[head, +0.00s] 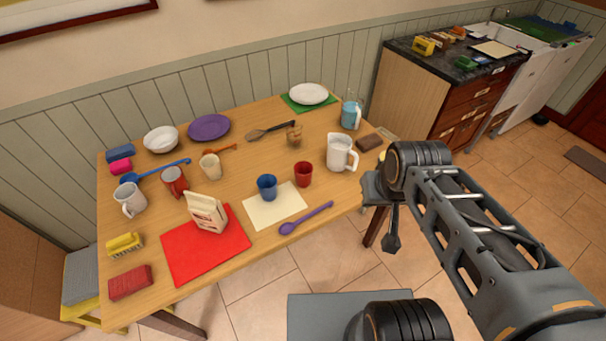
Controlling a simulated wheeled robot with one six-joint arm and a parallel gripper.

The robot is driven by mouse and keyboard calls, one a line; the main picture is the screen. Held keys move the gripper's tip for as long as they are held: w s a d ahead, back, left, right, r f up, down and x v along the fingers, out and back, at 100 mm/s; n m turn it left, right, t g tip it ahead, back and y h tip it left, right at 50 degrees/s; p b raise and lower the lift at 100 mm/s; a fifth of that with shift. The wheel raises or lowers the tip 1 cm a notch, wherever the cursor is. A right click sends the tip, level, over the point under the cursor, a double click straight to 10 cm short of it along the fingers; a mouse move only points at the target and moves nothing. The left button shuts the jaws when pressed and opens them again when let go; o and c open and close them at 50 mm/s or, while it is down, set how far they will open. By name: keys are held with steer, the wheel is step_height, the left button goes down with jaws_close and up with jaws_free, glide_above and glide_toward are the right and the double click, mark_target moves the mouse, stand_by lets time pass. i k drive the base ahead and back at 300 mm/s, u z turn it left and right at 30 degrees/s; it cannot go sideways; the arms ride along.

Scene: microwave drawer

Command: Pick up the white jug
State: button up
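The white jug (338,152) stands upright near the right end of the wooden table, its handle toward the right. It is in full view. My gripper (391,243) is a small dark shape hanging below my arm, just off the table's right edge. It is to the right of the jug and nearer the camera, apart from it. Its fingers are too small and dark to show whether they are open or shut.
A red cup (303,174) stands left of the jug, and a brown block (369,142) lies to its right. A blue jug (351,115) stands behind. A purple spoon (306,218) lies in front on the table (255,261). A counter (432,85) stands at the back right.

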mark_target(340, 145)
steer(key=z, duration=1.35)
steer(key=i, duration=1.25)
steer(key=u, duration=4.1)
